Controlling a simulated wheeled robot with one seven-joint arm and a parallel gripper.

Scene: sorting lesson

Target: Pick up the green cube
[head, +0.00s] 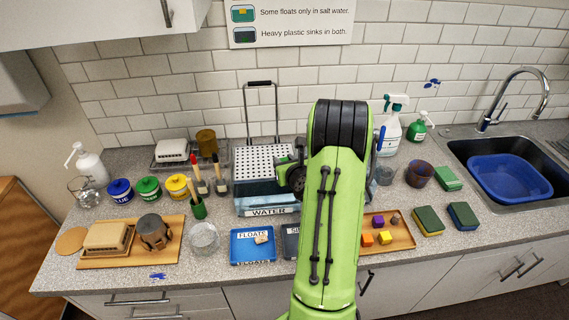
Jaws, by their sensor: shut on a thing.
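My green arm rises through the middle of the head view and bends at a black joint. Part of my gripper (289,174) shows left of the arm, beside the holed white rack over the water tank (267,206). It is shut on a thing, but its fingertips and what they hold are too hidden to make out. I cannot pick out a green cube for certain. The wooden tray (401,247) right of the arm holds an orange cube (367,239), a yellow cube (385,237) and small purple and brown pieces; my arm overlaps its left side.
A blue "FLOATS" tray (240,246) holds a small light piece (261,238); a dark tray (291,246) beside it is partly behind my arm. A clear glass (204,238), paint pots and brushes stand left. Sponges (428,221) and a sink with a blue basin (510,177) are right.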

